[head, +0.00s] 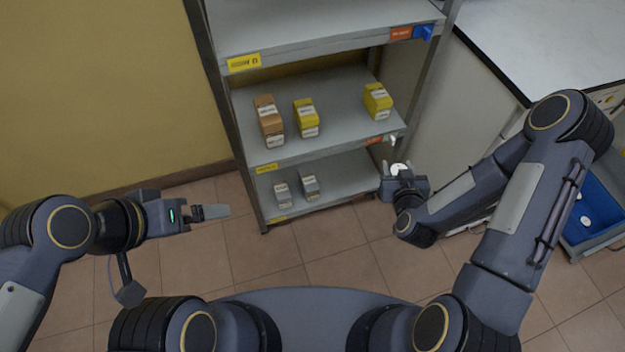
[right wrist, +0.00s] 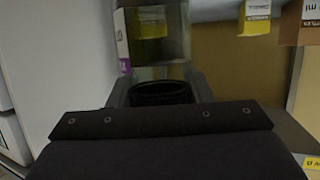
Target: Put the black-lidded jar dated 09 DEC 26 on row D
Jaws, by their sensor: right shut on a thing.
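My right gripper (head: 391,180) is beside the right edge of the shelf unit, shut on a jar. In the head view a small white round top (head: 399,169) shows at its fingers. In the right wrist view the jar (right wrist: 152,45) is see-through with something yellow in or behind it, and a dark round lid (right wrist: 160,93) is at the gripper. I cannot read a date. The shelf unit has a top shelf (head: 310,25), a middle shelf (head: 335,132) and a bottom shelf (head: 340,183). My left gripper (head: 212,212) is empty over the floor; its jaw gap is unclear.
Yellow tags (head: 243,62) mark the shelves' left ends, too small to read surely. A brown box (head: 268,120) and yellow boxes (head: 306,118) stand on the middle shelf, grey boxes (head: 309,185) below. A white-topped bench (head: 545,40) and blue tray (head: 598,205) are at right.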

